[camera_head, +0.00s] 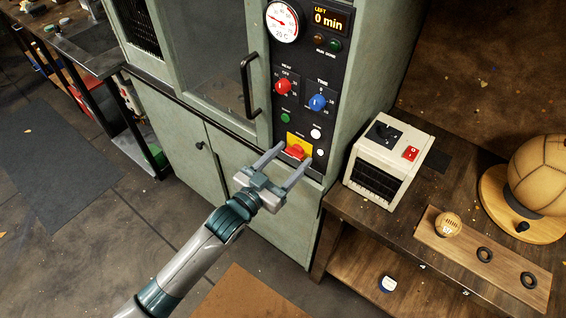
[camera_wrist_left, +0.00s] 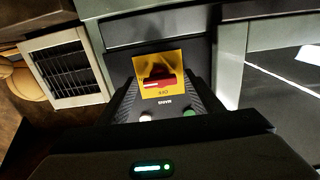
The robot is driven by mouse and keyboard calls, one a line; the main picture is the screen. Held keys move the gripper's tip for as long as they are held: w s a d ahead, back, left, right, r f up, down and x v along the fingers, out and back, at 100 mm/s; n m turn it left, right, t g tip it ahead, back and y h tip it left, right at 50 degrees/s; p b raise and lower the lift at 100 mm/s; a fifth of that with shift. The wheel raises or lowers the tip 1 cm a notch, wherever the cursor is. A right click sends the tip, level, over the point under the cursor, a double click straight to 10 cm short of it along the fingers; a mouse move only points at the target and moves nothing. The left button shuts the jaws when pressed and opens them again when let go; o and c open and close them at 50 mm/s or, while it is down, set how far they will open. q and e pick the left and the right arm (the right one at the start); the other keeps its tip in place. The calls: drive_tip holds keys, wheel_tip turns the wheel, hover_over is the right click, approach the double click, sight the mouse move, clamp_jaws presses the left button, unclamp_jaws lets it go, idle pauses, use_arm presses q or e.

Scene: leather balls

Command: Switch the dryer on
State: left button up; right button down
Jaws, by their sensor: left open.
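The dryer (camera_head: 235,170) is a tall pale-green cabinet with a glass door and a black control panel (camera_head: 300,68) on its right. The panel has a dial gauge, a display reading 0 min, a red heat knob (camera_head: 283,86) and a blue time knob (camera_head: 317,102). Low on it is a red switch (camera_head: 295,151) on a yellow plate; it also shows in the left wrist view (camera_wrist_left: 160,80). My left gripper (camera_head: 296,155) is open and empty. Its fingers point at the panel, one on each side of the red switch; I cannot tell if they touch anything. My right gripper is out of view.
A white box heater (camera_head: 388,158) with a black grille stands on the wooden bench right of the dryer. A leather ball (camera_head: 543,172) rests on a round wooden stand further right. A wooden board (camera_head: 482,262) holds a small ball and black rings.

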use_arm(q)
drive_tip(key=shift+s+a, duration=0.1)
drive_tip(key=shift+s+a+f+b, duration=0.1)
drive_tip(key=shift+s+a+b, duration=0.25)
drive_tip(key=shift+s, duration=0.15)
drive_tip(key=b+v, duration=0.4)
drive_tip(key=v, duration=1.2)
